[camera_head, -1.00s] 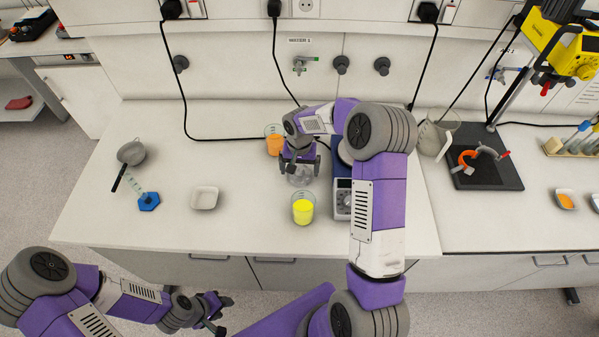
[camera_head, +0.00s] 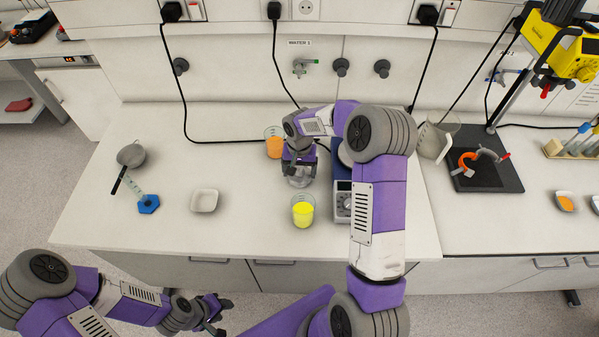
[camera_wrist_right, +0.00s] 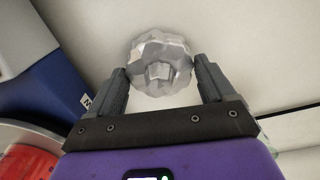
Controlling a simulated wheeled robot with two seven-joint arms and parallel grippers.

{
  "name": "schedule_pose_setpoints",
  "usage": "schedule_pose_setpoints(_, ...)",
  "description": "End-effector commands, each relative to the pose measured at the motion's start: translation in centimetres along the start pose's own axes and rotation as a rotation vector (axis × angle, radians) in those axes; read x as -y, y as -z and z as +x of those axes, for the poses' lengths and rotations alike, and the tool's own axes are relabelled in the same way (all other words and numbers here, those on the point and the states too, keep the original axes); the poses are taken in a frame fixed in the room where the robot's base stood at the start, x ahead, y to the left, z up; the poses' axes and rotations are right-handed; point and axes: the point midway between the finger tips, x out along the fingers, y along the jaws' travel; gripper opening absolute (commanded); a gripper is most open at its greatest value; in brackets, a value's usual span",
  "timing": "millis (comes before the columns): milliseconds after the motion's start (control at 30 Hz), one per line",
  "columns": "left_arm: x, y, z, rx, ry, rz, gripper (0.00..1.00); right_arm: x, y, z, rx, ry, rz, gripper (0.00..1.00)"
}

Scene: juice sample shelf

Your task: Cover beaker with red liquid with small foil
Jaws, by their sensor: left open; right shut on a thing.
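The small foil (camera_wrist_right: 160,62) is a crumpled silver cap between the two fingers of my right gripper (camera_wrist_right: 163,85) in the right wrist view. In the head view my right gripper (camera_head: 299,172) is above the bench, between the orange and yellow beakers, with the foil (camera_head: 300,181) at its tips. The beaker with red liquid (camera_wrist_right: 28,162) shows only in part at the lower left of the right wrist view. I cannot make it out in the head view, where my right arm blocks part of the bench. My left gripper (camera_head: 214,312) is open and empty, in front of the bench.
A beaker with yellow liquid (camera_head: 303,214) stands in front of my right gripper, and one with orange liquid (camera_head: 274,147) behind it. A blue device (camera_head: 341,186) stands to the right. A white dish (camera_head: 204,200) lies left, with clear bench around it.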

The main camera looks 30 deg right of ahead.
Motion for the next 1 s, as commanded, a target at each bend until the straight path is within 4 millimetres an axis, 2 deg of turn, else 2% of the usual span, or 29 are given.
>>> schedule_pose_setpoints(200,-0.1,0.0,-0.2,0.0,0.0,0.0,0.43,0.0,0.1,-4.7,-0.007,0.003,0.0,0.54)
schedule_pose_setpoints(433,-0.2,0.0,-0.5,0.0,0.0,0.0,0.43,-0.2,0.2,-8.4,-0.004,0.002,0.012,0.54)
schedule_pose_setpoints(567,-0.7,-0.1,-1.8,0.0,0.0,0.0,0.43,-1.4,0.8,-10.4,-0.002,0.001,0.091,0.54)
schedule_pose_setpoints(667,-1.3,-0.2,-3.5,0.0,0.0,0.0,0.43,-3.4,1.8,-12.4,0.002,0.002,0.218,0.54)
schedule_pose_setpoints(1000,-3.8,-0.4,-10.2,0.0,0.0,0.0,0.43,-12.8,5.2,-19.9,0.003,0.003,0.792,0.54)
